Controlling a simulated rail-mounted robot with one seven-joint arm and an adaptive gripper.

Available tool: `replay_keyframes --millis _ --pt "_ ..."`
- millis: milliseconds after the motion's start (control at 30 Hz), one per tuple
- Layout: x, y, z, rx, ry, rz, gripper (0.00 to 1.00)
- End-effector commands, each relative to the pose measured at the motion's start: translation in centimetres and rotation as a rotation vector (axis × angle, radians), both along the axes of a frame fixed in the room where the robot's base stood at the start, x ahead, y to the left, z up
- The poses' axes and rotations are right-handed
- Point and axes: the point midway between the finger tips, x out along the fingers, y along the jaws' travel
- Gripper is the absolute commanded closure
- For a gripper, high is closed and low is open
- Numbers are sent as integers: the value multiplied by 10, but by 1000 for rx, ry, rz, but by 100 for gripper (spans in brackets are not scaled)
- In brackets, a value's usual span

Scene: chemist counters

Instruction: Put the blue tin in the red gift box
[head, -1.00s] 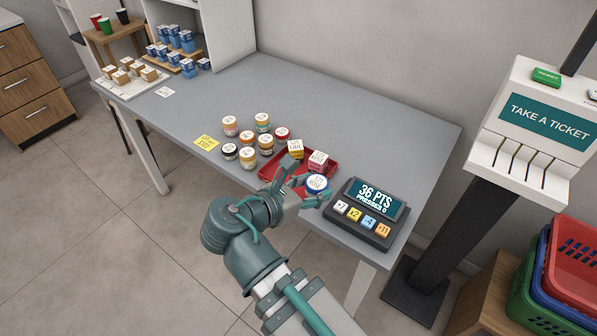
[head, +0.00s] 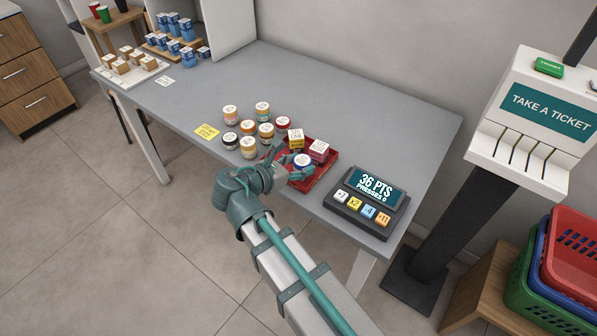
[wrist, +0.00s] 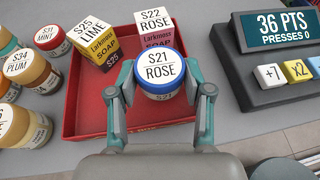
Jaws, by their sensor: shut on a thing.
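The blue tin (wrist: 160,82), with a white lid labelled S21 ROSE, is held between the two fingers of my gripper (wrist: 160,98) in the wrist view. In the head view my gripper (head: 287,162) and the blue tin (head: 302,161) are over the near left part of the red box (head: 318,178). The open red box (wrist: 84,120) lies below the tin in the wrist view. It holds a yellow soap box (wrist: 97,42) marked S25 LIME and a pink soap box (wrist: 155,30) marked S22 ROSE. I cannot tell whether the tin touches the box floor.
Several jars (head: 248,130) stand left of the red box, close to it. A keypad (head: 367,201) reading 36 PTS stands to the right. A yellow note (head: 207,131) lies left of the jars. The back of the counter (head: 350,110) is clear.

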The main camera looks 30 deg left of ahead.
Motion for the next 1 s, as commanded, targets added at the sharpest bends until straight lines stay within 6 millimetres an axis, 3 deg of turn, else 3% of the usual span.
replay_keyframes --millis 200,667,700,733,1000 --pt "0 0 -27 -1 0 0 84" --pt "-1 -1 -33 -1 0 0 84" --pt "-1 0 -33 0 1 0 45" --pt "-1 0 -33 0 1 0 40" --pt "-1 -1 -33 0 1 -1 39"
